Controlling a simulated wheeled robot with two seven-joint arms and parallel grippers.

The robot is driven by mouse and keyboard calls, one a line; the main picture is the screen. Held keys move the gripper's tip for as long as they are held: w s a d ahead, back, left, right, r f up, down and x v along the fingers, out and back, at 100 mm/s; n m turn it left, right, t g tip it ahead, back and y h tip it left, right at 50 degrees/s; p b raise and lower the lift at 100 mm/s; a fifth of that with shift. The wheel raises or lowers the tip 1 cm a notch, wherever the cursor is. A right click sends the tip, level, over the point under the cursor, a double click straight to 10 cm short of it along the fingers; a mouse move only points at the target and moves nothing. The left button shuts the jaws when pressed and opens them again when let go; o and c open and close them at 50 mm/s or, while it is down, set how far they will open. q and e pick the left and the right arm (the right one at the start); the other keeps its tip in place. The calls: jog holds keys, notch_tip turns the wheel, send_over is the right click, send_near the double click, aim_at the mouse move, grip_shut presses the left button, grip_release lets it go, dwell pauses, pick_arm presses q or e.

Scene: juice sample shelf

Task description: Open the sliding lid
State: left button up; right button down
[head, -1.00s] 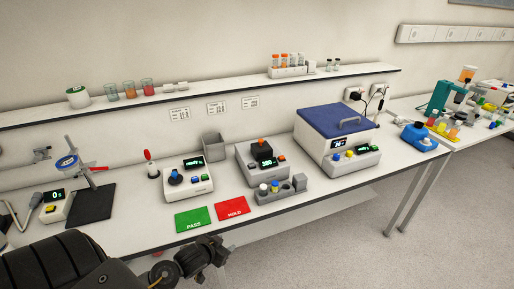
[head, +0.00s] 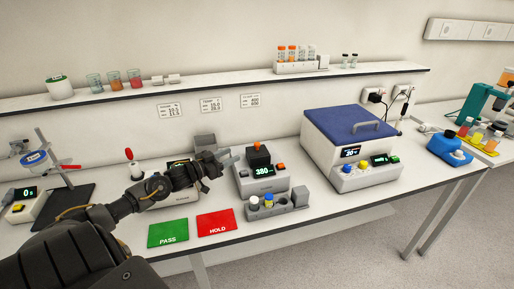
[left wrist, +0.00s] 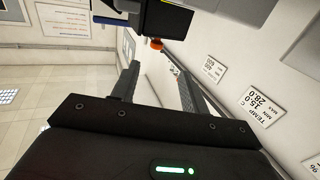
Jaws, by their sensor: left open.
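A blue lid (head: 350,124) with a grey bar handle lies closed on top of a white box (head: 325,155) right of centre. A smaller grey unit (head: 262,183) carries a black block (head: 258,158) with an orange knob (head: 258,145). My left gripper (head: 227,156) is open and empty, left of the black block and well left of the blue lid. In the left wrist view its fingers (left wrist: 155,78) are spread, with the orange knob (left wrist: 155,43) and black block (left wrist: 165,18) beyond them. My right gripper is out of view.
A vial rack (head: 277,207) stands in front of the grey unit. Green PASS (head: 168,234) and red HOLD (head: 217,223) mats lie at the bench's front. A wall shelf (head: 215,84) runs above.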

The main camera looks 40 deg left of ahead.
aim_at(255, 145)
pick_arm(q)
jog(key=w, duration=0.1)
jog(key=w+d+r+p, duration=0.1)
jog(key=shift+w+d, duration=0.15)
jog(key=shift+w, duration=0.25)
jog(key=p+x, duration=0.1)
jog(key=x, duration=0.5)
jog(key=shift+f+p, duration=0.1)
jog(key=shift+p, duration=0.2)
jog(key=shift+x, duration=0.8)
jog(key=shift+f, duration=0.2)
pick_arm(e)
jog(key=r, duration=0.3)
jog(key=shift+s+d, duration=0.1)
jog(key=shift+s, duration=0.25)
pick_arm(q)
jog(key=c, duration=1)
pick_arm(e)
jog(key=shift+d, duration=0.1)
